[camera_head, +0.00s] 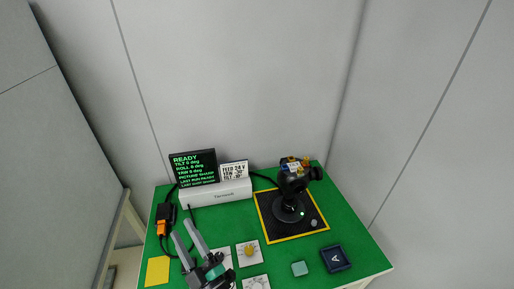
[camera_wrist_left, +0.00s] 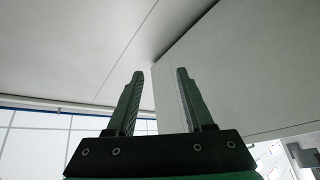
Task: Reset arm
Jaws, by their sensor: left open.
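My left gripper (camera_head: 184,240) is open and empty in the head view, at the front left above the green table (camera_head: 222,215). Its two fingers point up and toward the back. In the left wrist view the gripper (camera_wrist_left: 158,88) shows both fingers apart, with only wall and ceiling surfaces between and beyond them. My right gripper is in neither view.
A black camera gimbal (camera_head: 291,200) stands on a yellow-edged black mat (camera_head: 273,229) at right. A white unit (camera_head: 214,193), a dark screen (camera_head: 194,167) and a sign stand at the back.

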